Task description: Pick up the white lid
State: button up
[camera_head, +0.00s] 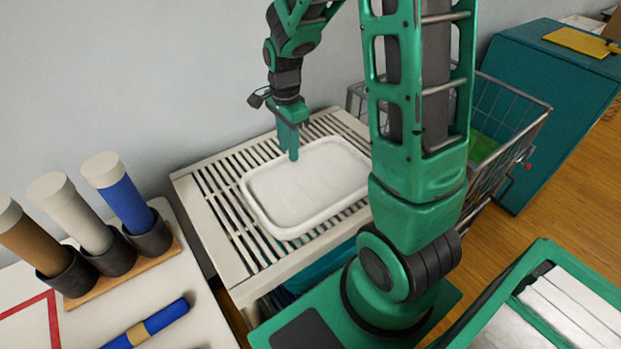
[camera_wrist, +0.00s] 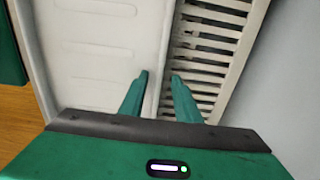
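The white lid (camera_head: 305,185) is a shallow, rounded rectangle with a raised rim, lying flat on a cream slatted table (camera_head: 215,220). My gripper (camera_head: 294,152) points down at the lid's far edge, by the wall side. In the wrist view the lid (camera_wrist: 90,60) fills the left half. My gripper's two green fingers (camera_wrist: 159,78) stand apart there, with the lid's rim running between them. One finger is over the lid's inner side, the other over the slats. I cannot tell whether either finger touches the rim.
At left, a white table holds several capped rolls in a wooden stand (camera_head: 125,270) and a blue roll (camera_head: 150,325). A wire basket (camera_head: 510,120) stands right of the slatted table, near a teal cabinet (camera_head: 550,100). A green-rimmed bin (camera_head: 500,295) is at front right.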

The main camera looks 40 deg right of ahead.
jog(key=shift+f, duration=0.4)
jog(key=shift+c, duration=0.3)
grip_shut()
